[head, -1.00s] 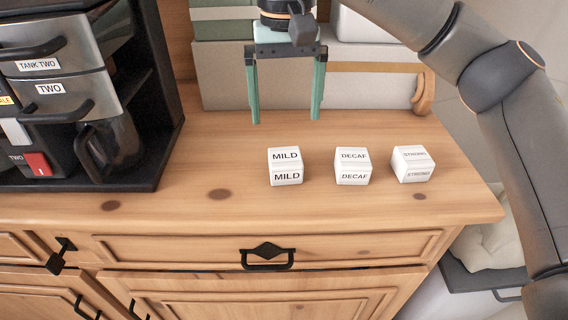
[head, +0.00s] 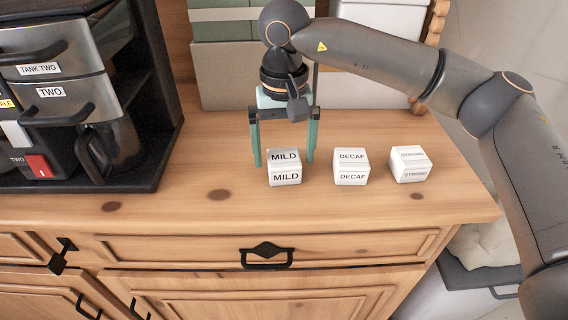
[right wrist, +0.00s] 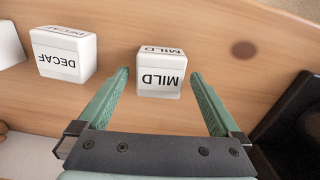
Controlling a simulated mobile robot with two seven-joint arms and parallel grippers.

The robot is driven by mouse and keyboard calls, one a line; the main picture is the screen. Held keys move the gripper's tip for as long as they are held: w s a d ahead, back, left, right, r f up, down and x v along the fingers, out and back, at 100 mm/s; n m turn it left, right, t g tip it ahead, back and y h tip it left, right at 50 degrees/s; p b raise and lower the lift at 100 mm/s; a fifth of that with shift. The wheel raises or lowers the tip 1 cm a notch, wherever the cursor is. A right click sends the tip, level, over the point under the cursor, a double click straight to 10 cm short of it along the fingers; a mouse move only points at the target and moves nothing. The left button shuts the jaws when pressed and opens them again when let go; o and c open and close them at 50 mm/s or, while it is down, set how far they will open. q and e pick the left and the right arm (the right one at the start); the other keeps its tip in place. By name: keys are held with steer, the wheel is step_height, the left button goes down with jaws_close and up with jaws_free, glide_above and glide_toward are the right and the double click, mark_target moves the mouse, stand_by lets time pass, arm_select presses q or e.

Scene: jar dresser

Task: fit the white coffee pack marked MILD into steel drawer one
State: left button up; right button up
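The white pack marked MILD (head: 285,168) stands upright on the wooden dresser top, leftmost of the white packs. My right gripper (head: 284,163) is open, with its green fingers around the back of the pack in the head view. In the right wrist view the MILD pack (right wrist: 161,75) lies between and just beyond the open fingertips (right wrist: 160,76), with gaps on both sides. Steel drawers show at the left: one is labelled TWO (head: 60,95), with TANK TWO (head: 45,55) above. No drawer labelled one shows. My left gripper is not in view.
White packs marked DECAF (head: 351,167) and STRONG (head: 410,164) stand to the right of MILD. The black machine housing (head: 155,110) is at the left. Boxes (head: 225,85) stand behind. The dresser top between machine and MILD is clear.

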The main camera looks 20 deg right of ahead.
mark_target(282, 158)
steer(key=c, duration=1.3)
steer(key=shift+r, duration=0.1)
steer(key=shift+r, duration=0.45)
steer(key=r, duration=0.1)
steer(key=r+b, duration=0.1)
steer(key=shift+s+a+r, duration=0.15)
steer(key=shift+a+r, duration=0.05)
steer(key=shift+r, duration=0.1)
steer(key=s+a+r+b, duration=0.1)
steer(key=s+a+r, duration=0.8)
steer(key=s, duration=0.1)
steer(key=shift+a+r, duration=0.15)
steer(key=shift+r, duration=0.05)
